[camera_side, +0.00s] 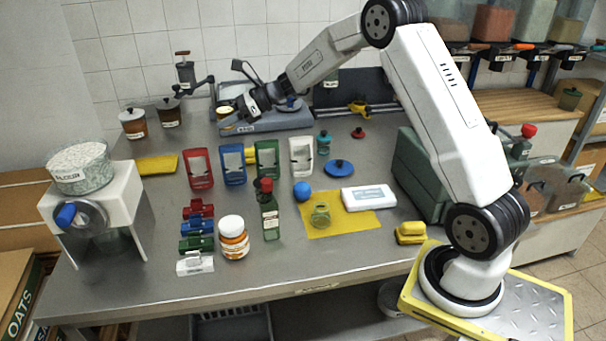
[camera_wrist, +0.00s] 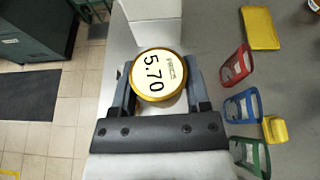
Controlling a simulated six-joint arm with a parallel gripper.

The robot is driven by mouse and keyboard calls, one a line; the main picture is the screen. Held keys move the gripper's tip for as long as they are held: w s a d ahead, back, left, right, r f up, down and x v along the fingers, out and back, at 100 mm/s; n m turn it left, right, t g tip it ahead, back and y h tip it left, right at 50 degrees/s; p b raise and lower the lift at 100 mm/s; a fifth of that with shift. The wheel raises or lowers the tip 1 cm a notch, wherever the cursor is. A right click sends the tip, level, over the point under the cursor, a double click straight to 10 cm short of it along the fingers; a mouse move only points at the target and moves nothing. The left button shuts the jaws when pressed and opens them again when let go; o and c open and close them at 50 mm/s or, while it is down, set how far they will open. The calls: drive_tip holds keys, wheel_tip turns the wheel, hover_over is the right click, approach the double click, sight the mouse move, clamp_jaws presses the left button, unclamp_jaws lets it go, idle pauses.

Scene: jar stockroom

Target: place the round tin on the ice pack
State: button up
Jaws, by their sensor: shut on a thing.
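The round tin has a yellow-gold rim and a pale lid reading "5.70" in the wrist view (camera_wrist: 158,76). It also shows in the side view (camera_side: 226,113) at the back left, by the scale. My gripper (camera_side: 236,109) is shut on the tin, one finger on each side of it; both fingers show in the wrist view (camera_wrist: 160,88). The ice pack appears to be the flat white slab with a pale blue panel (camera_side: 368,196). It lies at the right edge of a yellow cloth, well to the right of and nearer than my gripper. Nothing rests on it.
A grey scale (camera_side: 265,124) stands at the back. Red (camera_side: 198,168), blue, green and white upright holders form a row between the tin and the slab.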

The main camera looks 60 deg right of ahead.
sight(225, 110)
wheel_tip(225, 110, up, 4)
drive_tip(key=shift+f, duration=0.1)
drive_tip(key=s+d+f+n+g, duration=0.2)
drive_tip(key=s+f+n+g, duration=0.3)
drive_tip(key=s+n+g, duration=0.55)
drive_tip(key=s+d+f+n+g, duration=0.2)
drive_tip(key=s+f+n+g, duration=0.2)
drive_tip(key=s+n+g, duration=0.65)
drive_tip(key=s+d+r+n+t+h, duration=0.2)
drive_tip(key=s+d+r+n+h, duration=0.2)
drive_tip(key=s+d+n+h, duration=0.45)
drive_tip(key=s+d+r+n+t+h, duration=0.3)
drive_tip(key=s+d+r+n+h, duration=0.25)
drive_tip(key=s+n+h, duration=0.55)
wheel_tip(225, 110, down, 19)
drive_tip(key=w+m+h, duration=0.1)
drive_tip(key=m+h, duration=0.1)
drive_tip(key=shift+w+d, duration=0.4)
drive_tip(key=shift+d, duration=0.05)
drive_tip(key=shift+r+m, duration=0.1)
drive_tip(key=shift+m, duration=0.15)
